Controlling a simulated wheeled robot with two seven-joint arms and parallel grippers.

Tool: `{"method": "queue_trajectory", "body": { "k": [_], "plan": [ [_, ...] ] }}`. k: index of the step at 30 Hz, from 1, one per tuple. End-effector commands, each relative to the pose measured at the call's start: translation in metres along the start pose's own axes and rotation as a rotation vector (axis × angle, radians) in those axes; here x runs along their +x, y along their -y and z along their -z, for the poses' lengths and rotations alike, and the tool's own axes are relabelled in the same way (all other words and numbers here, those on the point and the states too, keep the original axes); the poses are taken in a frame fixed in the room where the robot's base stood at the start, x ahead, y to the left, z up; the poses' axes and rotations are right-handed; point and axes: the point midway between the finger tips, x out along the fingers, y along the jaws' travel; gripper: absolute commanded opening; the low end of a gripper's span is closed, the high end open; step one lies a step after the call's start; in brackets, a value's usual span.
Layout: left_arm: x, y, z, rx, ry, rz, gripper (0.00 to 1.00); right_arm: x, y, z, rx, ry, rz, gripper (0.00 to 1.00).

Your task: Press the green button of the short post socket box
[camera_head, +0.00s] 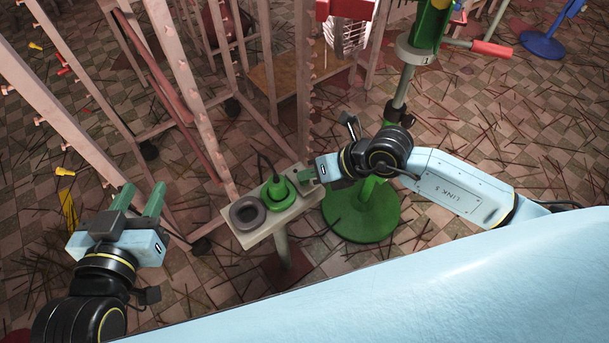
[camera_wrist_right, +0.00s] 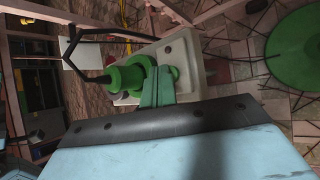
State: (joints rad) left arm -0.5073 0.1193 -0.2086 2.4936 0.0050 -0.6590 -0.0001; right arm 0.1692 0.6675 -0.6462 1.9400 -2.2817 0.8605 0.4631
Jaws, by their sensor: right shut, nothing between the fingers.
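The short post socket box (camera_head: 290,213) is a pale box on a short post, left of the green stand in the head view. It carries a dark ring-shaped socket (camera_head: 248,213) and a green plug-like part (camera_head: 278,190) with a dark cable. In the right wrist view the box (camera_wrist_right: 187,48) lies just beyond the fingertips. A small green round piece (camera_wrist_right: 174,73), perhaps the button, shows beside them, partly hidden. My right gripper (camera_head: 306,176) is shut and empty at the box's right end; I cannot tell whether it touches. My left gripper (camera_head: 138,197) is open and empty, left of the box.
A green stand with a round base (camera_head: 362,212) is close right of the box, under my right arm. Pale wooden racks (camera_head: 185,85) rise behind and to the left. A blue stand (camera_head: 544,45) is far right. Thin sticks litter the checkered floor.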

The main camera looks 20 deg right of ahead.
Motion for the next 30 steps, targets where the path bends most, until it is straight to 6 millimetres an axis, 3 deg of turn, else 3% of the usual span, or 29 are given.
{"method": "queue_trajectory", "body": {
  "k": [6, 17, 30],
  "plan": [
    [-0.003, 0.000, 0.010, -0.001, 0.003, 0.000, 0.36, -0.006, -0.004, -0.003, 0.002, -0.002, 0.001, 0.00],
    [-0.004, -0.001, 0.011, -0.001, 0.004, -0.001, 0.36, -0.006, -0.005, -0.004, 0.001, -0.001, 0.000, 0.00],
    [-0.014, -0.001, 0.053, -0.001, 0.004, -0.001, 0.36, -0.033, -0.024, -0.024, 0.001, 0.000, 0.000, 0.00]
  ]
}}
